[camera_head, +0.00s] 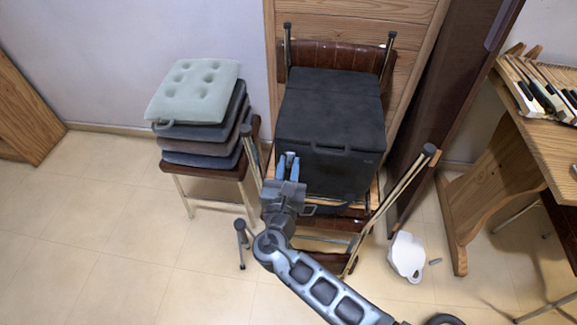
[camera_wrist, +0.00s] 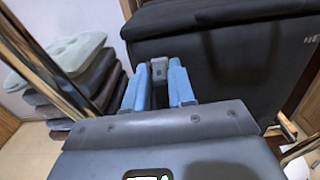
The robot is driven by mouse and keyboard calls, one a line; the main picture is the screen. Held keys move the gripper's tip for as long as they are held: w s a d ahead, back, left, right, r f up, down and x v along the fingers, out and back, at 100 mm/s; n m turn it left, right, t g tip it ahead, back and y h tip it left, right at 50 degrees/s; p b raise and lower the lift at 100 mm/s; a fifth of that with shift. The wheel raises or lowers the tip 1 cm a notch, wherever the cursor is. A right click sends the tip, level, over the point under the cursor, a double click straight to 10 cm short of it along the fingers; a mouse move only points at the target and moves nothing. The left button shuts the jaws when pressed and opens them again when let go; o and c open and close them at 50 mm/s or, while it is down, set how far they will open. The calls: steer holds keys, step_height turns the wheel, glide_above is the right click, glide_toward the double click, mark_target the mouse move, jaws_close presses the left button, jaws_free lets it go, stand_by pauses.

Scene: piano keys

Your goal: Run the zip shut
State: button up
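A black soft case (camera_head: 330,105) sits on a chair in the middle of the head view. Its dark front fills the upper right of the wrist view (camera_wrist: 215,60). A small grey block (camera_wrist: 155,52), which looks like the zip's pull, stands at the case's left front edge. My gripper (camera_head: 288,163) is at that edge. Its two blue fingers (camera_wrist: 159,78) stand a little apart, and the lower part of the block fills the gap between their tips. The line of the zip itself is too dark to make out.
Grey cushions (camera_head: 200,130) are stacked on a stool to the left, under a pale green cushion (camera_head: 195,90). Metal chair legs (camera_head: 390,205) flank my arm. A white object (camera_head: 407,256) lies on the floor at right. A wooden table (camera_head: 535,125) with piano keys stands far right.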

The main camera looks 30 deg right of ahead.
jaws_close()
steer(key=p, duration=0.2)
glide_toward(370, 162)
steer(key=x, duration=0.5)
steer(key=shift+w+d, duration=0.1)
steer(key=shift+w, duration=0.05)
steer(key=shift+o, duration=0.3)
jaws_free()
steer(key=o, duration=0.3)
steer(key=shift+o, duration=0.2)
steer(key=v, duration=0.8)
steer(key=shift+b, duration=0.45)
